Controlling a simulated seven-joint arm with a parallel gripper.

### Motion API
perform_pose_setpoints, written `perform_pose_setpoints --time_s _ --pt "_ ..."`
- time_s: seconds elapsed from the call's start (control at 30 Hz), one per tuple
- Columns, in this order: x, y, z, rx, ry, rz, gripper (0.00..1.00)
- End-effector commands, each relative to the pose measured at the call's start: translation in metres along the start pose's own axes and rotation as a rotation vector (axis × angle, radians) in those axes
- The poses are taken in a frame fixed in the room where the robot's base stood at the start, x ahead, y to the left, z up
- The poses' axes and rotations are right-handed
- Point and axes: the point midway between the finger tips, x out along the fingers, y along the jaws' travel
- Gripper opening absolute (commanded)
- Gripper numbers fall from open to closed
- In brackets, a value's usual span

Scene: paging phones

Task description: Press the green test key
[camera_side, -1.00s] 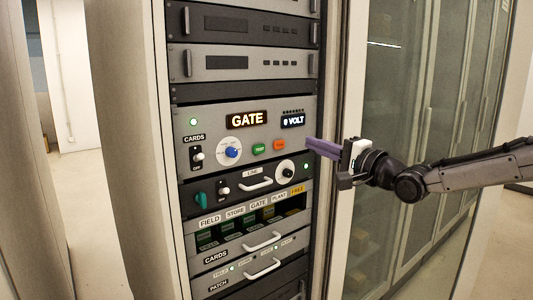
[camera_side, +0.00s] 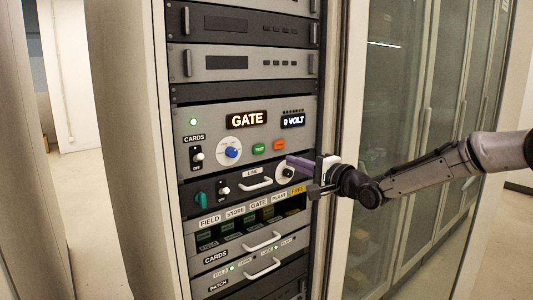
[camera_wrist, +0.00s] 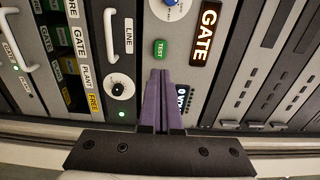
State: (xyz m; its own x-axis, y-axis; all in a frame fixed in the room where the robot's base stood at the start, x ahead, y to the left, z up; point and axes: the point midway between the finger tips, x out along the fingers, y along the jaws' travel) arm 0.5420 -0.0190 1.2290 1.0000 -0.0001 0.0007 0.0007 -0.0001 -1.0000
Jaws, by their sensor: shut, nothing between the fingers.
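The green test key (camera_side: 259,149) is a small green button on the rack panel, between the blue knob and the orange key. In the wrist view the green test key (camera_wrist: 161,48) shows just beyond my fingertips, with a visible strip of panel between. My gripper (camera_side: 290,160) is shut and empty, its purple fingers pointing left toward the panel, just below and right of the orange key. In the wrist view my gripper (camera_wrist: 160,73) covers the spot where the orange key would be. I cannot tell exactly how far the fingertips stand from the panel.
The orange key (camera_side: 279,144) is close to my fingertips. A black-and-white dial (camera_side: 285,170) sits behind or beside my fingers, partly hidden. A blue knob (camera_side: 232,152) lies left of the green key. The display (camera_side: 246,120) reads GATE; another (camera_side: 292,121) reads 0 VOLT. A white handle (camera_side: 255,184) juts out below.

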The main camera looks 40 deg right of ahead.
Motion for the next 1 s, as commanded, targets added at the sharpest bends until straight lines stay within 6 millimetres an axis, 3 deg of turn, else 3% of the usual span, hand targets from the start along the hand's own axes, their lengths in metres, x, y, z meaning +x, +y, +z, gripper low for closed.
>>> perform_pose_setpoints --time_s 0.5,0.7,1.0 --pt "0.092 0.001 0.000 0.000 0.000 0.002 0.00" --pt "0.109 0.001 0.000 0.000 0.000 0.001 0.00" --pt "0.114 0.000 0.000 0.000 0.000 0.000 0.00"
